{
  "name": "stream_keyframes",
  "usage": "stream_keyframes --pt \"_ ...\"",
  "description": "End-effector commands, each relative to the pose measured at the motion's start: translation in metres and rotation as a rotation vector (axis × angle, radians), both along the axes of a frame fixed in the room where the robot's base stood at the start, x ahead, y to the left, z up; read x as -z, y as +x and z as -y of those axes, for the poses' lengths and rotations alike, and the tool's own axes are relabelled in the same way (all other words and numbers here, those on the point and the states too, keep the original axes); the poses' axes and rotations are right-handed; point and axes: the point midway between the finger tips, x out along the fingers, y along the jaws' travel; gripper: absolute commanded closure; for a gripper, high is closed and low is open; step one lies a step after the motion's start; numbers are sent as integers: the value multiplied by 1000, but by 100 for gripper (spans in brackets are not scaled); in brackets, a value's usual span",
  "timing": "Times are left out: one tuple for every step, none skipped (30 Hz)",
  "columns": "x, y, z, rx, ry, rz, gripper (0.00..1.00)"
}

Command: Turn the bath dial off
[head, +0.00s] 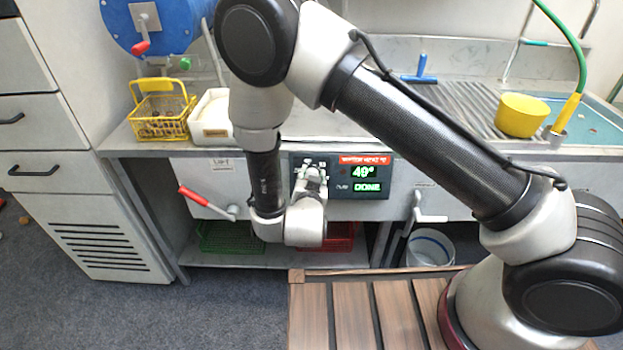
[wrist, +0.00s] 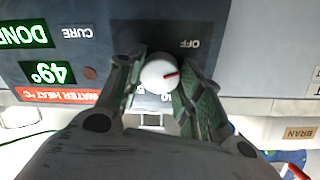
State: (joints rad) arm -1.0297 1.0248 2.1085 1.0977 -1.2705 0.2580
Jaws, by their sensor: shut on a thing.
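The bath dial (wrist: 158,77) is a round white knob with a red pointer mark, on the dark control panel (wrist: 110,22). In the wrist view, which is upside down, the red mark points right and slightly up. The OFF label (wrist: 189,43) is above and to the right of the knob. My gripper (wrist: 160,68) is shut on the dial, with one green-padded finger on each side. The display (head: 365,172) reads 49° and DONE.
A red-handled lever (head: 207,202) is left of the panel and a grey lever (head: 430,215) right of it. A yellow basket (head: 160,126), a white bin (head: 211,130) and a yellow cup (head: 522,115) stand on the bench. Green and red crates are below.

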Motion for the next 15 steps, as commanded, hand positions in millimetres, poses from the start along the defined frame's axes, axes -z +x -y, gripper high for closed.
stream_keyframes --pt "0 0 0 -13 -39 -2 88" --pt "0 0 0 -21 -65 -3 88" --pt "0 0 0 -31 -97 -4 88" --pt "0 0 0 -38 -121 -6 88" --pt "0 0 0 -46 -144 -6 88" --pt "0 0 0 -56 -174 -7 88" --pt "0 0 0 -63 -195 -8 88" --pt "1 0 0 -69 -216 -8 88" --pt "1 0 0 -78 -243 -10 88" --pt "1 -1 0 -83 -261 -10 88" --pt "1 -1 0 -90 -279 -11 88" --pt "1 -1 0 -96 -301 -11 88" --pt "1 -1 0 -101 -315 -12 88" --pt "1 -1 0 -106 -330 -12 88" --pt "1 -1 0 -111 -347 -13 88"
